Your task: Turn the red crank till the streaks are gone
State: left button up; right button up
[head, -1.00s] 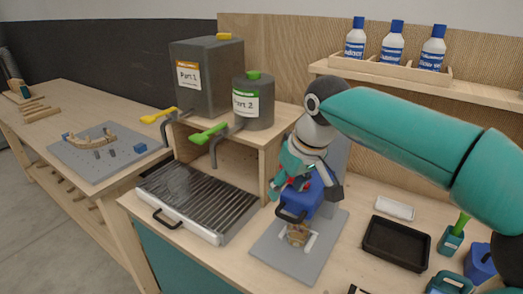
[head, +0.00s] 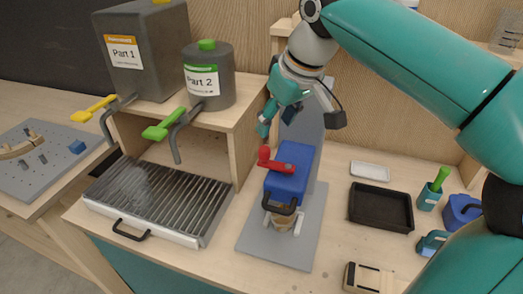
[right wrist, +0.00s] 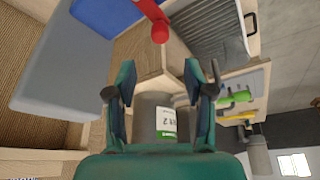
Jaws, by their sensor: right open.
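The red crank (head: 288,166), with a round knob at its left end, is on the blue mixer head (head: 292,180). It also shows at the top of the right wrist view (right wrist: 160,28). A cup with tan-brown contents (head: 281,223) stands under the mixer, partly hidden by its dark handle; I cannot make out streaks. The mixer's grey stand (head: 300,254) is on the bench. My right gripper (head: 267,119) is above the crank's knob and apart from it. In the right wrist view its fingers (right wrist: 162,95) are spread and empty. My left gripper is not in view.
Left of the mixer is a slatted tray (head: 165,195) with a black handle. Above it, a wooden shelf holds the Part 1 tank (head: 150,60) and Part 2 tank (head: 212,85). A black tray (head: 381,207) and white block (head: 370,171) lie to the right.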

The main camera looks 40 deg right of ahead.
aim_at(265, 148)
jog(key=x, duration=1)
jog(key=shift+w+f, duration=0.1)
jog(key=shift+f, duration=0.1)
grip_shut()
